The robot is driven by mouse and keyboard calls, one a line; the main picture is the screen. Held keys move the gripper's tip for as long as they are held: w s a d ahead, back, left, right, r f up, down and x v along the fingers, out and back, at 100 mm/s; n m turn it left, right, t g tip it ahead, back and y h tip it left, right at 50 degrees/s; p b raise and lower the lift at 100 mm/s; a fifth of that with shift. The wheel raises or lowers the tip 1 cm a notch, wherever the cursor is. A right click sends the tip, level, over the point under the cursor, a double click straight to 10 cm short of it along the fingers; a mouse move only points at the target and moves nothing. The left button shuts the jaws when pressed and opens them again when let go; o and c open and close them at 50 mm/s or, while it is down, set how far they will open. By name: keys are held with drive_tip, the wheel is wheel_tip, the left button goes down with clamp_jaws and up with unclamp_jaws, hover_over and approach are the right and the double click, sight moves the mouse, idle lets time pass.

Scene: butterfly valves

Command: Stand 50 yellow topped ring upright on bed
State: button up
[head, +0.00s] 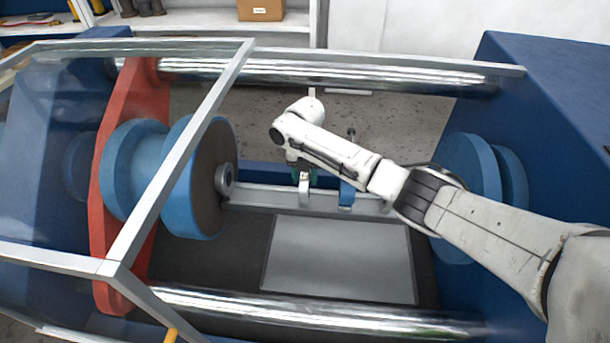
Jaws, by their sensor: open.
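My gripper (304,172) points down over the grey rail (262,197) in the middle of the machine, which may be the bed. It is open; its teal fingertips are small and partly hidden by my wrist. A pale grey ring-like piece (304,190) stands upright on the rail just below the fingertips. I cannot tell whether they touch it. A blue-topped piece (347,194) stands on the rail just to its right. No yellow top can be made out on either piece, and no number is legible.
A blue flanged disc (195,190) by a red plate (128,90) is at the left; another blue disc (468,165) is at the right. Chrome bars (330,72) run behind and in front. A clear framed guard (180,150) covers the left. A flat grey plate (338,260) lies bare in front.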

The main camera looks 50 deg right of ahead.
drive_tip(key=o, duration=0.4)
wheel_tip(320, 180, up, 11)
drive_tip(key=shift+f, duration=0.1)
idle(0.4)
idle(0.4)
drive_tip(key=s+a+f+m+t+y, duration=0.1)
drive_tip(key=a+f+m, duration=0.15)
drive_tip(key=a, duration=0.55)
drive_tip(key=a+f+m+y, duration=0.1)
drive_tip(key=a+f+m, duration=0.15)
drive_tip(key=a, duration=0.55)
drive_tip(key=s+a+f+m+t+y, duration=0.1)
drive_tip(key=s+a+f+m, duration=0.4)
drive_tip(key=s+a+m, duration=0.25)
drive_tip(key=s+f+m, duration=0.4)
drive_tip(key=s+m, duration=0.3)
drive_tip(key=s, duration=0.6)
drive_tip(key=s+d+m+h, duration=0.1)
drive_tip(key=s+d+m, duration=0.2)
drive_tip(key=s, duration=0.3)
drive_tip(key=s+d+r+m+g+h, duration=0.1)
drive_tip(key=s+d+m+h, duration=0.1)
drive_tip(key=s, duration=0.5)
drive_tip(key=shift+s+d+m, duration=0.2)
drive_tip(key=shift+d+m, duration=0.35)
drive_tip(key=shift+m, duration=0.2)
